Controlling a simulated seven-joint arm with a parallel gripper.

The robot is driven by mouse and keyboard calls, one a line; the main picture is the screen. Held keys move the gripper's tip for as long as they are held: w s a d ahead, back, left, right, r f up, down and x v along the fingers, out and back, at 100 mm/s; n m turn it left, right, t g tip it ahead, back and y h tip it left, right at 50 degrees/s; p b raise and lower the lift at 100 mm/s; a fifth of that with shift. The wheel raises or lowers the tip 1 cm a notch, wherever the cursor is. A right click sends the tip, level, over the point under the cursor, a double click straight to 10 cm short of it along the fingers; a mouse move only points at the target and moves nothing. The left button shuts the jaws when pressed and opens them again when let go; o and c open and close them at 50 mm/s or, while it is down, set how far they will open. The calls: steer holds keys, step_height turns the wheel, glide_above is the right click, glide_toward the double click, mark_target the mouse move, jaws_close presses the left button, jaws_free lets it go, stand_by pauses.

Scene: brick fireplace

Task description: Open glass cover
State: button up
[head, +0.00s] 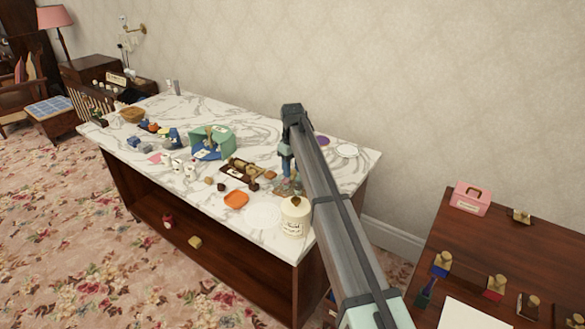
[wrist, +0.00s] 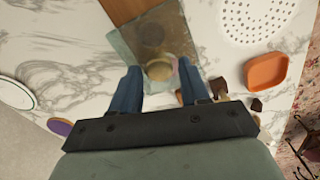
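The glass cover (wrist: 150,35) looks like a see-through, squarish box in the wrist view, with darker round shapes showing through or on it. A round, gold-toned piece (wrist: 160,69) sits at its near side; I cannot tell if it is a knob or something inside. My gripper (wrist: 158,70) is open, its two blue fingers apart on either side of this piece, with nothing visibly clamped. In the head view my gripper (head: 287,166) points down over the right part of the marble top, and my arm hides part of the cover area (head: 287,186).
A cream canister (head: 295,219), an orange dish (head: 236,200) and a white perforated plate (head: 263,215) stand nearby. A white plate (head: 346,151) and a purple dish (head: 322,141) lie behind my arm. A green holder (head: 213,138) and several small objects crowd the counter's left.

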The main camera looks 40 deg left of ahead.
jaws_close()
stand_by(0.3)
steer(key=d, duration=1.1)
steer(key=shift+d, duration=0.15)
steer(key=shift+o, duration=1.3)
jaws_free()
steer(key=shift+r, duration=0.1)
step_height(320, 180, up, 14)
